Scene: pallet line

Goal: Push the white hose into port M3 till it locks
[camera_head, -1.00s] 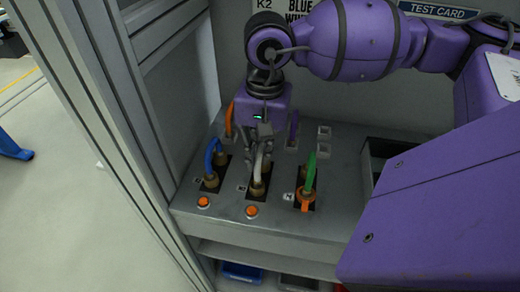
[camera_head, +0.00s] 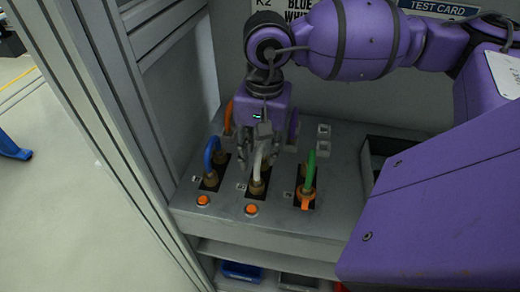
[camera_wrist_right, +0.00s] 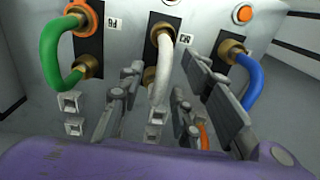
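The white hose (camera_head: 261,160) stands in the middle of the panel, its lower end at a brass port (camera_head: 257,188). In the right wrist view the white hose (camera_wrist_right: 162,75) meets the brass port (camera_wrist_right: 162,36) and bends down between my fingers. The port label is too small to read surely, and whether the hose is locked cannot be told. My right gripper (camera_head: 258,163) is open around the white hose; the wrist view shows its fingers (camera_wrist_right: 168,100) apart, with gaps on both sides of the hose. My left gripper is not in view.
A blue hose (camera_head: 209,154) loops close on the left and a green hose (camera_head: 311,168) with an orange collar (camera_head: 305,199) on the right. Orange buttons (camera_head: 252,209) line the panel's front. An orange hose (camera_head: 228,115) stands behind. A cabinet wall (camera_head: 165,80) bounds the left.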

